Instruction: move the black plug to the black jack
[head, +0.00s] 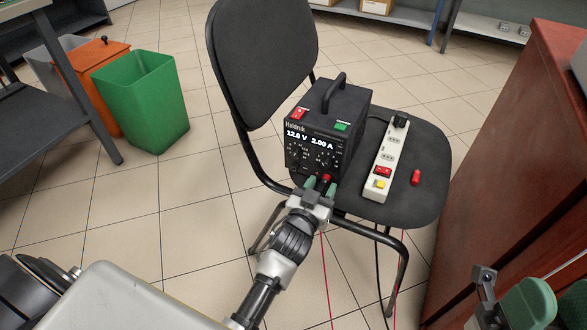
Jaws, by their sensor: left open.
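A black bench power supply (327,132) stands on the chair seat, its lit display reading 12.0 V and 2.00 A. My left gripper (321,185) has green-tipped fingers, spread apart, at the lower front of the supply. A small red part (326,178) shows by the fingertips; I cannot tell whether it is a jack or a plug. I cannot make out the black jack, as the gripper covers part of the lower panel. A black plug-like piece (400,120) sits at the far end of a white power strip (374,187).
A red plug-like piece (416,177) lies on the seat (430,150) right of the strip. A red lead (325,270) and a black lead (378,265) hang below. The chair backrest (262,60) rises behind. A red cabinet (510,150) stands close right; bins (150,105) stand left.

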